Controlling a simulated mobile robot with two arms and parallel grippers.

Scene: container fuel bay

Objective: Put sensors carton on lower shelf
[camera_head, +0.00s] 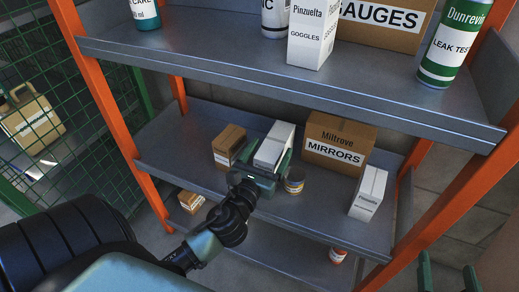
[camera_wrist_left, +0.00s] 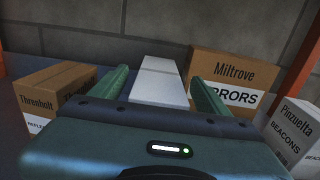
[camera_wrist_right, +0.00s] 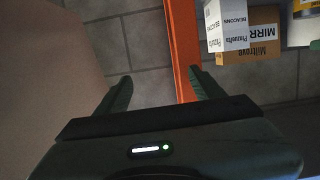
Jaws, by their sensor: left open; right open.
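A white carton (camera_head: 272,148) stands on the shelf (camera_head: 215,178) below the top one. It shows no readable label, so I cannot tell whether it is the sensors carton. My left gripper (camera_head: 266,166) is open, with one finger on each side of this carton. The left wrist view shows the carton (camera_wrist_left: 160,82) between the fingers of the left gripper (camera_wrist_left: 159,77); whether they touch it is unclear. My right gripper (camera_head: 447,277) is open and empty at the lower right, in front of the rack. The right wrist view shows nothing between its fingers (camera_wrist_right: 160,77).
Beside the white carton are a Threnholt box (camera_wrist_left: 50,92), a Miltrove mirrors box (camera_head: 338,142), a small can (camera_head: 294,184) and a Pinzuelta beacons carton (camera_head: 368,193). The top shelf (camera_head: 190,42) overhangs them. Orange posts (camera_head: 100,110) flank the rack. A bottom shelf (camera_head: 275,250) lies below.

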